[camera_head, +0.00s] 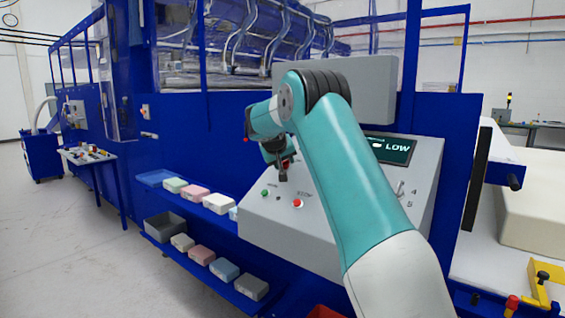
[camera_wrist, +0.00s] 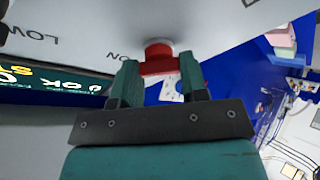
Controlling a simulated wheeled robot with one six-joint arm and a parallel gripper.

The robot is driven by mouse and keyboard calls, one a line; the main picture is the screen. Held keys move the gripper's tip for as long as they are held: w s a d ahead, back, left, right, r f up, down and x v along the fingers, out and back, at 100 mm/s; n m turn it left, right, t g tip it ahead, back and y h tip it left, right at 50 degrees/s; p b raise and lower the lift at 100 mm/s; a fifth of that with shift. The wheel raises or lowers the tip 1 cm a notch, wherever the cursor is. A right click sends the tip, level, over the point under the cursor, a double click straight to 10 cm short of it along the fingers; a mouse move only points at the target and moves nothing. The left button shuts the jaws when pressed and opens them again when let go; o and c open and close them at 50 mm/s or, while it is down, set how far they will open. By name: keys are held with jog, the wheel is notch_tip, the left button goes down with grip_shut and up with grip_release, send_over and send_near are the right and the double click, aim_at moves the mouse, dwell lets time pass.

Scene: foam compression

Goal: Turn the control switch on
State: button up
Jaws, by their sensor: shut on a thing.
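The red control switch (camera_wrist: 158,62) sits on the grey control panel (camera_head: 330,235), with an "ON" label printed beside it in the wrist view. My gripper (camera_wrist: 159,72) has one finger on each side of the switch and is shut on it. In the head view my gripper (camera_head: 280,172) is in front of the panel's upper left part, and only a bit of red shows beside it. My arm hides the middle of the panel. The switch's exact turn angle is hard to tell.
A green button (camera_head: 265,193) and a red button (camera_head: 297,203) are low on the panel. Blue shelves (camera_head: 205,262) with several foam blocks stand to the left.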

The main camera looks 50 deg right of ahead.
jog(key=o, duration=0.9)
jog(key=b+v, duration=0.2)
jog(key=v, duration=1.5)
jog(key=shift+s+a+r, duration=0.15)
